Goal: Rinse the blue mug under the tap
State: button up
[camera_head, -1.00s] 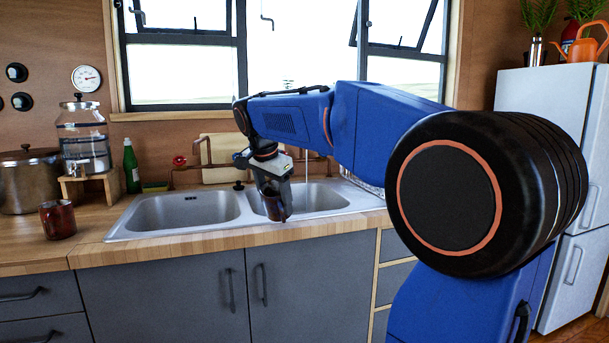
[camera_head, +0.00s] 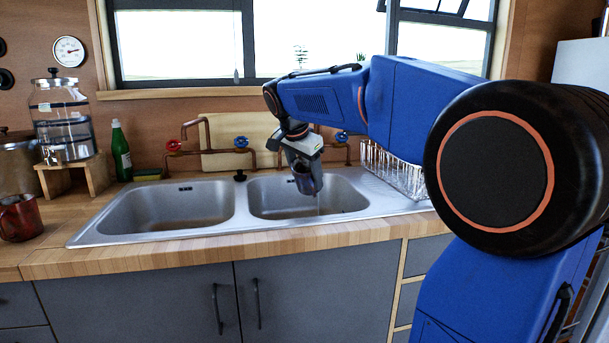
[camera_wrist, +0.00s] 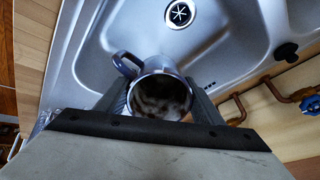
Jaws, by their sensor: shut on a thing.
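The blue mug (camera_head: 308,178) is held by my gripper (camera_head: 303,162) over the right basin of the steel sink (camera_head: 85,238). In the wrist view, my gripper (camera_wrist: 160,103) is shut on the mug (camera_wrist: 133,72), with a finger on either side. Its handle points up and left, and its inside looks brownish and mottled. A thin pale streak, perhaps water, shows below the mug in the head view. Copper tap pipes (camera_head: 204,132) run behind the sink, with a red knob and blue knobs. The spout above the mug is hidden by my arm.
A wire dish rack (camera_head: 392,172) stands right of the sink. A green bottle (camera_head: 121,152), a glass dispenser (camera_head: 62,122) and a red mug (camera_head: 19,218) stand on the left. The left basin (camera_head: 165,207) is empty. A black plug (camera_wrist: 286,52) sits at the sink's rim.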

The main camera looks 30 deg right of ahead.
jog(key=w+d+f, duration=0.2)
jog(key=w+d, duration=0.5)
jog(key=d, duration=0.2)
jog(key=shift+w, duration=0.15)
dwell(0.7)
jog(key=shift+d+f, duration=0.1)
jog(key=shift+d, duration=0.1)
dwell(0.5)
jog(key=shift+s+d, duration=0.25)
jog(key=shift+s, duration=0.2)
jog(key=shift+w+a, duration=0.1)
jog(key=shift+w+a, duration=0.25)
jog(key=shift+w, duration=0.1)
dwell(0.3)
jog(key=shift+s+a, duration=0.85)
jog(key=shift+a, duration=0.2)
jog(key=shift+s+a, duration=0.8)
jog(key=shift+a, duration=0.25)
jog(key=shift+s+a, duration=0.85)
jog(key=shift+a, duration=0.2)
